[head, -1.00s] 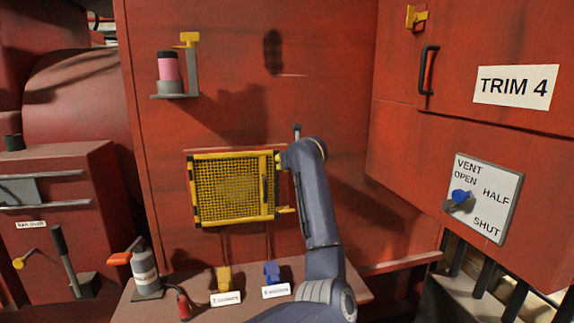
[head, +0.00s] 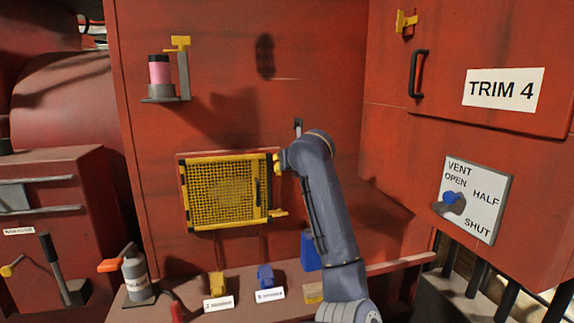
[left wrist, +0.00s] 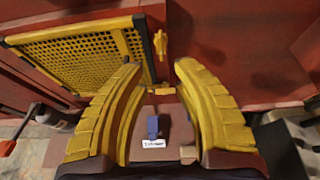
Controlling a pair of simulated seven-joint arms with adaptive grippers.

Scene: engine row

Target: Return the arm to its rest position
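My left arm rises from the bottom of the head view, right of a yellow mesh panel on the red wall. Its yellow gripper (head: 279,163) is beside the panel's upper right corner, and its fingertips are mostly hidden there. In the left wrist view the gripper (left wrist: 158,72) has its two ribbed yellow fingers wide apart with nothing between them. The yellow mesh panel (head: 217,192) also shows at the upper left of the left wrist view (left wrist: 85,55). My right gripper is not in view.
A ledge below holds a yellow tagged part (head: 217,284), a blue tagged part (head: 265,276), a blue block (head: 309,251) and a grey canister with an orange lever (head: 136,277). A vent dial (head: 452,201) is on the right wall. A pink cylinder (head: 159,70) stands on an upper bracket.

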